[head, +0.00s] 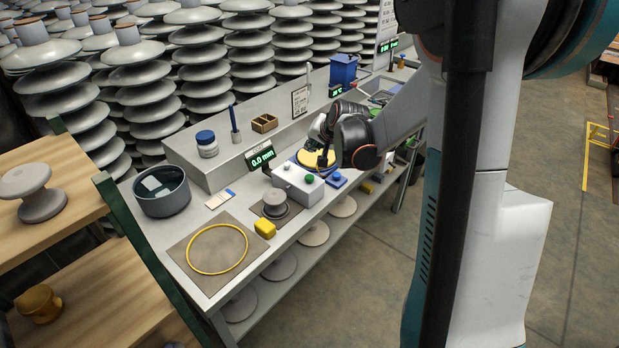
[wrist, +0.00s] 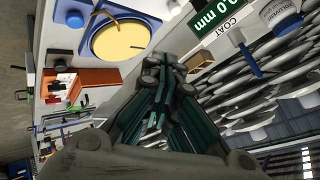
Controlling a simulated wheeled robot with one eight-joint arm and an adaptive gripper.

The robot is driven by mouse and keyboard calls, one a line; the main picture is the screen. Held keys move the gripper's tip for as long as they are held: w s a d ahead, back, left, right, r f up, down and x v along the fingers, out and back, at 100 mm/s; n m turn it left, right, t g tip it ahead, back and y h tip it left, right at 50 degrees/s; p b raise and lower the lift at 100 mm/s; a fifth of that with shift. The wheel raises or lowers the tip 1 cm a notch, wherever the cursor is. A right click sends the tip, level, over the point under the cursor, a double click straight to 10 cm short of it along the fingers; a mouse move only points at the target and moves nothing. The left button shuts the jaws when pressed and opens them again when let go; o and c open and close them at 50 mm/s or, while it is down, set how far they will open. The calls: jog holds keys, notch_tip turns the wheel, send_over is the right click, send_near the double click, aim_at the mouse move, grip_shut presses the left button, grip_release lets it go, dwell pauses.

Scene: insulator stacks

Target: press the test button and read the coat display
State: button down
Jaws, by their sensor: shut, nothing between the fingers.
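I cannot read which one is the test button. My gripper (head: 322,152) is shut and empty, over or near the yellow disc; its dark fingers also show in the wrist view (wrist: 165,72).
The yellow disc in a blue tray (wrist: 120,40) lies behind the buttons. A dark bowl (head: 161,190), a grey insulator piece (head: 275,204), a yellow block (head: 265,228) and a yellow ring (head: 217,249) are on the bench. Insulator stacks fill the back.

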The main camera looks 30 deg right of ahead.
aim_at(312, 176)
jog(key=shift+f+b, duration=2.85)
jog(key=shift+f, duration=1.2)
jog(key=shift+f+b, duration=0.35)
jog(key=shift+f, duration=0.1)
jog(key=shift+f+b, duration=0.55)
jog(key=shift+f, duration=0.15)
jog(key=shift+r, duration=0.1)
jog(key=shift+r+p, duration=0.8)
jog(key=shift+r, duration=0.25)
jog(key=shift+r, duration=0.1)
jog(key=shift+r+p, duration=1.8)
jog(key=shift+r, duration=0.65)
